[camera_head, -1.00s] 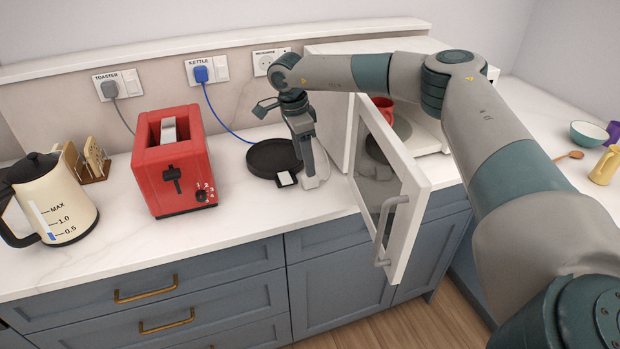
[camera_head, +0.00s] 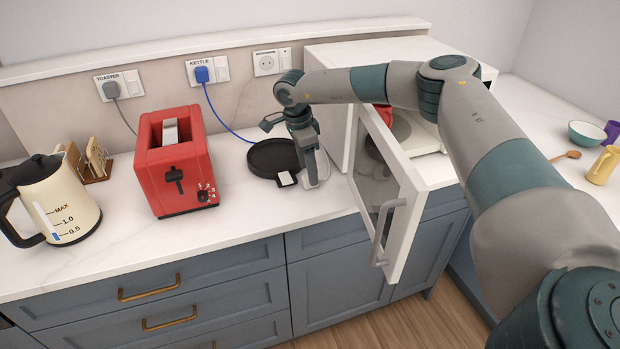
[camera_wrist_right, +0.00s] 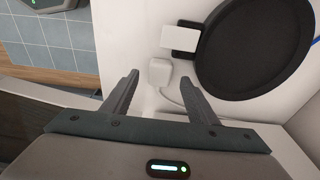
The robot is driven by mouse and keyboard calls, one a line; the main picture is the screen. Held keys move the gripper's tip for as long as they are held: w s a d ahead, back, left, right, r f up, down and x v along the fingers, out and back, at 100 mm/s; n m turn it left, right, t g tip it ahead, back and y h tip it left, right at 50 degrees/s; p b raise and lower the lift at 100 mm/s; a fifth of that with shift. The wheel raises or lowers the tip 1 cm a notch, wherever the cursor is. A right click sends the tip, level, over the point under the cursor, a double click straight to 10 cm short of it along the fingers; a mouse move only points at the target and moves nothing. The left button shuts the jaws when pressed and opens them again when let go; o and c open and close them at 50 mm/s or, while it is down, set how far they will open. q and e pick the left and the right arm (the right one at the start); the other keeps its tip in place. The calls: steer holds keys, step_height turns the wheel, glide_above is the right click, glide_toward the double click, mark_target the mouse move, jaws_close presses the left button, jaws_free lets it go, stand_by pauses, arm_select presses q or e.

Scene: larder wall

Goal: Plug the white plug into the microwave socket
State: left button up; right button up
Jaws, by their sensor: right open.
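The white plug (camera_wrist_right: 160,71) lies on the white counter in the right wrist view, with its pale cord running off to the right. My right gripper (camera_wrist_right: 158,78) is open, pointing down, with the plug between or just beyond its fingertips; I see no grip on it. In the head view my right gripper (camera_head: 312,178) is low over the counter, right of the black round base, and mostly hides the plug. The microwave socket (camera_head: 265,63) on the back wall is empty, with a switch beside it. My left gripper is not in view.
The black round base (camera_head: 272,156) with a white block (camera_head: 286,179) at its edge is close beside the gripper. The open microwave door (camera_head: 388,190) stands just right. A red toaster (camera_head: 174,165) and kettle (camera_head: 52,200) are left. Blue (camera_head: 201,75) and grey (camera_head: 111,90) plugs fill the other sockets.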

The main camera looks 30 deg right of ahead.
steer(key=shift+d+f, duration=0.1)
steer(key=shift+f, duration=0.45)
steer(key=shift+f+p, duration=0.3)
steer(key=shift+f, duration=0.05)
steer(key=shift+d+f, duration=0.1)
steer(key=shift+f, duration=0.1)
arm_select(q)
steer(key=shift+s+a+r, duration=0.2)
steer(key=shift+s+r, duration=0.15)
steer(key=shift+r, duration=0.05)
arm_select(e)
steer(key=c, duration=1.1)
